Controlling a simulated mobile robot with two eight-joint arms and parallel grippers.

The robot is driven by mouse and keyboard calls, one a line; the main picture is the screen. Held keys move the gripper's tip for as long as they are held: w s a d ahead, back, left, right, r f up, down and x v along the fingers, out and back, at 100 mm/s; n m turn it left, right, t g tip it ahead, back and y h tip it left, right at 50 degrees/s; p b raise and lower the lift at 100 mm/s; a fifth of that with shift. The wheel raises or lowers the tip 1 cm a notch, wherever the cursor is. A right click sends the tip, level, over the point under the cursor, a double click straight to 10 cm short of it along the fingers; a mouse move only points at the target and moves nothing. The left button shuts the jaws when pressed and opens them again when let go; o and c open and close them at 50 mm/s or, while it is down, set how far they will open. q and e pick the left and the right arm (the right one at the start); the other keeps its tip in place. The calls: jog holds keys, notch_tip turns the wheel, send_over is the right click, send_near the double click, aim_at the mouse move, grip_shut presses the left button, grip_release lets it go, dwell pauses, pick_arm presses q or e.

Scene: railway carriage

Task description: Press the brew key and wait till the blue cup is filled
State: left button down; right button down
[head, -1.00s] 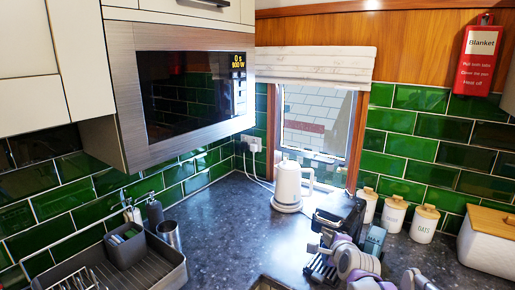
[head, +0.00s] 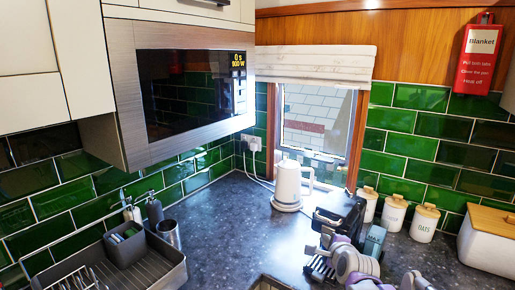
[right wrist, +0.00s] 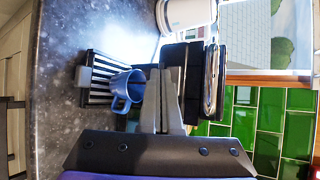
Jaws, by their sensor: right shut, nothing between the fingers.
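The black coffee machine (head: 346,212) stands on the counter by the window. It also shows in the right wrist view (right wrist: 197,75), where the picture is turned on its side. The blue cup (right wrist: 127,90) sits on the machine's slatted drip tray (right wrist: 97,72). How full it is cannot be seen. In the head view the cup cannot be made out behind my right arm. My right gripper (right wrist: 172,72) is shut and empty, its fingertips at the machine's front, beside the cup. I cannot tell whether they touch a key. My left gripper is not in view.
A white kettle (head: 288,184) stands left of the machine, with several white canisters (head: 394,213) to its right. A grey dish rack (head: 150,265) is at the lower left. A microwave (head: 185,85) overhangs the counter. The counter (head: 235,225) between rack and machine is clear.

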jog(key=s+a+b, duration=0.1)
jog(key=s+a, duration=0.2)
jog(key=s, duration=0.1)
jog(key=shift+s+a, duration=0.35)
jog(key=shift+a, duration=0.05)
dwell(0.4)
dwell(0.4)
jog(key=s+f+n+g, duration=0.2)
jog(key=s+f+n, duration=0.3)
jog(key=s, duration=0.5)
jog(key=s+d+f+n+g, duration=0.1)
jog(key=s+f+n+g, duration=0.2)
jog(key=s+f+n, duration=0.3)
jog(key=s+f+n+g, duration=0.2)
jog(key=s+f+n, duration=0.3)
jog(key=s+n, duration=0.5)
jog(key=s, duration=0.6)
jog(key=shift+d+f, duration=0.25)
jog(key=shift+f, duration=0.1)
jog(key=shift+w, duration=0.1)
dwell(2.8)
